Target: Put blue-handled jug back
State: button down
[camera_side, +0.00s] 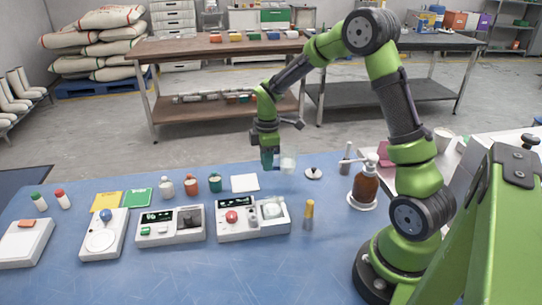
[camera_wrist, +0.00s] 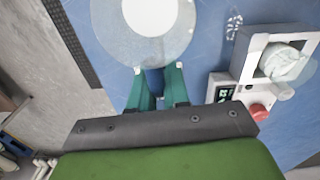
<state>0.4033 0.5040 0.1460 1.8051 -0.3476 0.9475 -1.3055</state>
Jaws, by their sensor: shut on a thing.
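The blue-handled jug (camera_side: 288,163) is a clear vessel beside my gripper (camera_side: 268,164), above the far part of the blue table. In the wrist view the jug (camera_wrist: 108,32) is a wide clear round shape with a white disc showing in its middle. Its blue handle (camera_wrist: 153,82) sits between the two green fingers of my gripper (camera_wrist: 156,90), which are shut on it. The handle's lower part is hidden by the fingers and wrist. I cannot tell the exact height of the jug above the table.
A white machine with a red knob (camera_side: 232,216) and a clear cup (camera_side: 273,208) stands in front. A white square (camera_side: 245,183) lies behind it. A yellow-topped tool (camera_side: 309,213) stands nearby.

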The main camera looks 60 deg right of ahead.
jog(key=shift+f, duration=1.75)
jog(key=shift+f, duration=0.2)
jog(key=c, duration=1.1)
grip_release()
jog(key=shift+r, duration=0.15)
